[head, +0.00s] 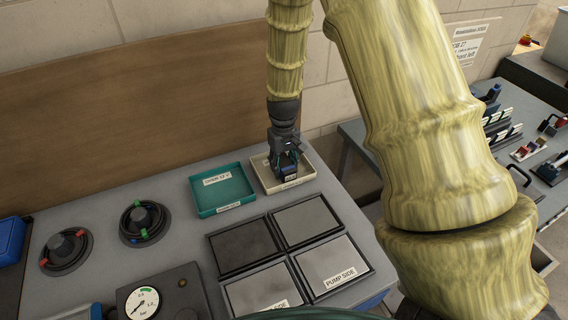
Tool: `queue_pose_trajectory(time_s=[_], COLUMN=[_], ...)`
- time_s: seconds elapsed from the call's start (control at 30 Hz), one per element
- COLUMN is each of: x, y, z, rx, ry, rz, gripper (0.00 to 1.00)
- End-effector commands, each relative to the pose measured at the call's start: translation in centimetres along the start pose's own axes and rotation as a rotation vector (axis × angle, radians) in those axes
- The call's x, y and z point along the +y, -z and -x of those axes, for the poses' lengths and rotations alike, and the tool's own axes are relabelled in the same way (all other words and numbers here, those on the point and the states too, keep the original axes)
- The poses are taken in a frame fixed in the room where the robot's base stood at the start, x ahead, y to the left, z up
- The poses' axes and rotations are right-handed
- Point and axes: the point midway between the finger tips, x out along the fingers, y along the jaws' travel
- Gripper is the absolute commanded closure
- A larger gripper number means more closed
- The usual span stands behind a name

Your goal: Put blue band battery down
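My gripper (287,166) points down over the cream tray (307,168) at the back right of the grey bench. A small dark block with some blue on it, apparently the blue band battery (289,171), sits between the fingertips, inside the tray's outline. The fingers appear closed on its sides. The fingers and wrist hide its upper part. I cannot tell whether its underside touches the tray floor.
A teal tray (222,190) stands left of the cream tray, empty apart from a label. Several flat square plates (303,222) lie in front. Two round dials (145,222) and a pressure gauge (143,303) are at left. A wooden board (130,105) stands behind.

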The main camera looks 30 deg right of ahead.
Motion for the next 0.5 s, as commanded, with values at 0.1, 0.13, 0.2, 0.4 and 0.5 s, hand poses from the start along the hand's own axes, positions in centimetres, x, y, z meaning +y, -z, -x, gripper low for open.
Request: queue_pose_trajectory(time_s=[0.1, 0.13, 0.2, 0.4, 0.5], x=[0.0, 0.0, 0.0, 0.0, -0.01], y=[0.01, 0.01, 0.01, 0.02, 0.07], z=[0.04, 0.05, 0.05, 0.18, 0.58], rx=[0.0, 0.0, 0.0, 0.001, 0.002], ry=[0.0, 0.0, 0.0, 0.0, 0.0], rz=[0.0, 0.0, 0.0, 0.0, 0.0], gripper=[0.4, 0.4, 0.4, 0.4, 0.4])
